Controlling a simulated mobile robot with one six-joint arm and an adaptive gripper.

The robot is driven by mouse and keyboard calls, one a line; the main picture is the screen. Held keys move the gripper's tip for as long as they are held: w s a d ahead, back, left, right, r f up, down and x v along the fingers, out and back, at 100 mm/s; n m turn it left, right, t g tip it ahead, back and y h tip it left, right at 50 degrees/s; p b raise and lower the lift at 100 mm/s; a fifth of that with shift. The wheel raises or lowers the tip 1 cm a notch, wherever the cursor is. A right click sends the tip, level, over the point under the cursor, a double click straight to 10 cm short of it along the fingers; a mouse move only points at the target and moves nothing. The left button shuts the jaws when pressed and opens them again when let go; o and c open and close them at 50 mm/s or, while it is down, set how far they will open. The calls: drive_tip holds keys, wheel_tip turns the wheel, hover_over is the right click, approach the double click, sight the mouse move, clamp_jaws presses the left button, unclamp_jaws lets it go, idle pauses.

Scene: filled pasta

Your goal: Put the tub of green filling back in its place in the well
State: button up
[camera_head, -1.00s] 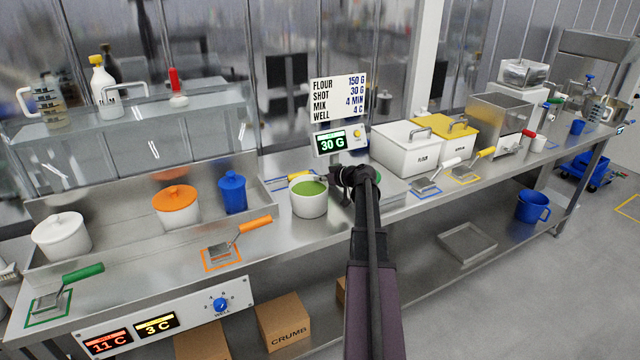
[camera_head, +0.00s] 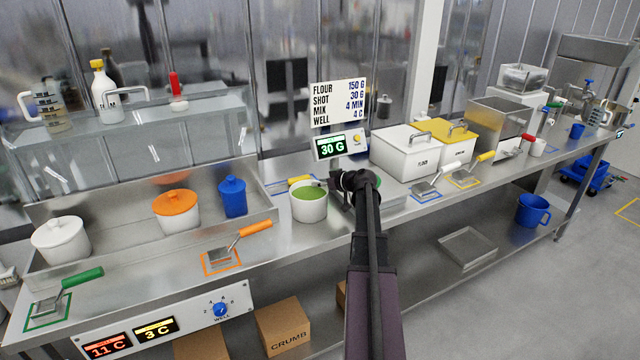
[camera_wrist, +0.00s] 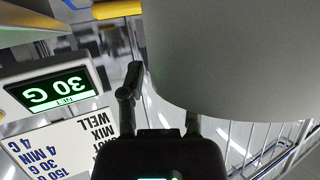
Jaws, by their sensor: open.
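The tub of green filling (camera_head: 309,207) is a white, lidless round tub with green contents, standing upright on the counter in front of the scale. My gripper (camera_head: 335,184) is open at its right side, close to the rim. In the wrist view the tub's pale wall (camera_wrist: 235,55) fills the upper right. My gripper (camera_wrist: 160,105) shows there with one finger clear of the wall and the other partly hidden by it; contact cannot be told. The well (camera_head: 110,255) is a long steel trough at left, holding a white-lidded tub (camera_head: 60,241), an orange-lidded tub (camera_head: 176,213) and a blue-lidded tub (camera_head: 232,198).
The scale display (camera_head: 340,144) reads 30 G, close behind my gripper. An orange-handled scoop (camera_head: 235,245) and a green-handled scoop (camera_head: 65,293) lie in front of the well. The well has bare floor between the white-lidded and orange-lidded tubs. White bins (camera_head: 405,152) stand at right.

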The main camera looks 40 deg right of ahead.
drive_tip(key=p+v, duration=0.4)
drive_tip(key=v, duration=0.7)
drive_tip(key=shift+s+r, duration=0.25)
drive_tip(key=shift+s, duration=0.1)
drive_tip(key=shift+s, duration=0.1)
